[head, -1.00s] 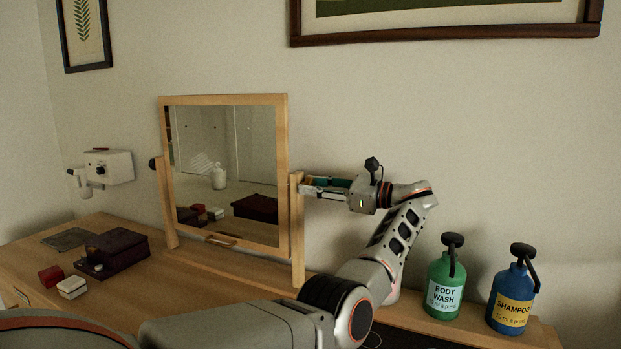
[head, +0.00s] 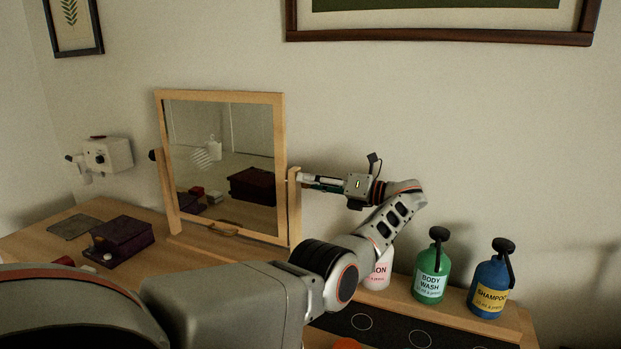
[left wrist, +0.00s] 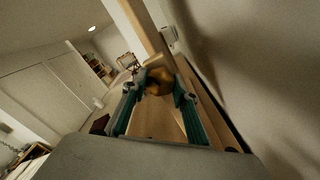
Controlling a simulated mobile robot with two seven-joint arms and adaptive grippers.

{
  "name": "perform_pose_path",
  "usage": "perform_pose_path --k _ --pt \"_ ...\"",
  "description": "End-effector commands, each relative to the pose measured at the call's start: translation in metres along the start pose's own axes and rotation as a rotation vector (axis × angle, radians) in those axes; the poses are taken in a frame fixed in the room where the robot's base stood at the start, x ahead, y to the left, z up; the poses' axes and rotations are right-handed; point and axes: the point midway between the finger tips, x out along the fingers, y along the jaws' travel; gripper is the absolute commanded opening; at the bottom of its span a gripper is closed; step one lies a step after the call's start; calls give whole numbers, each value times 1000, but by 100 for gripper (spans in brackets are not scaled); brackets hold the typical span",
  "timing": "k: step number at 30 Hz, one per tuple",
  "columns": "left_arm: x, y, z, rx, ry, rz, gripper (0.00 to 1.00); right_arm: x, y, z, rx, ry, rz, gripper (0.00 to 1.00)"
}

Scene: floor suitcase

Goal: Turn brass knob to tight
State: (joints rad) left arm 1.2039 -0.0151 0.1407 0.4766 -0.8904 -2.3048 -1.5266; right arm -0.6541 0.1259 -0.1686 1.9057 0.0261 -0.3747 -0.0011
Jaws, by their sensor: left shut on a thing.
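The wooden-framed mirror (head: 222,165) stands on the dresser between two wooden posts. The brass knob (left wrist: 160,82) shows in the left wrist view as a faceted golden piece against the wooden post, between my fingertips. My left gripper (head: 304,179) reaches in from the right side of the mirror to the right post (head: 294,208). It is shut on the knob, with one finger on each side; it also shows in the left wrist view (left wrist: 158,88). In the head view the gripper hides the brass knob. A dark knob (head: 154,155) is on the left post. My right gripper is out of view.
A green body wash bottle (head: 431,271), a blue shampoo bottle (head: 490,283) and a partly hidden pink bottle (head: 379,274) stand right of my arm. A dark box (head: 123,240) lies at left. A white wall device (head: 107,154) hangs behind. A dark panel (head: 405,334) lies in front.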

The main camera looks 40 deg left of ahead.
Motion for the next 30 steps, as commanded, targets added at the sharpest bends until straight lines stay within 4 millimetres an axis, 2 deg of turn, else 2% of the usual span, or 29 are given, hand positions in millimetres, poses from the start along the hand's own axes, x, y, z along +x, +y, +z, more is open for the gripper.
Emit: perform_pose_path --k 12,26,27,29,30 --pt "0 0 0 156 -1 0 7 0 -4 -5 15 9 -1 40" --pt "0 0 0 169 -1 0 7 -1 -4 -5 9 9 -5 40" --pt "0 0 0 168 -1 0 31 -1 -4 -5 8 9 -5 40" --pt "0 0 0 168 -1 0 46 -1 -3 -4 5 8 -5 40" --pt "0 0 0 168 -1 0 46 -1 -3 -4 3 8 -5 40"
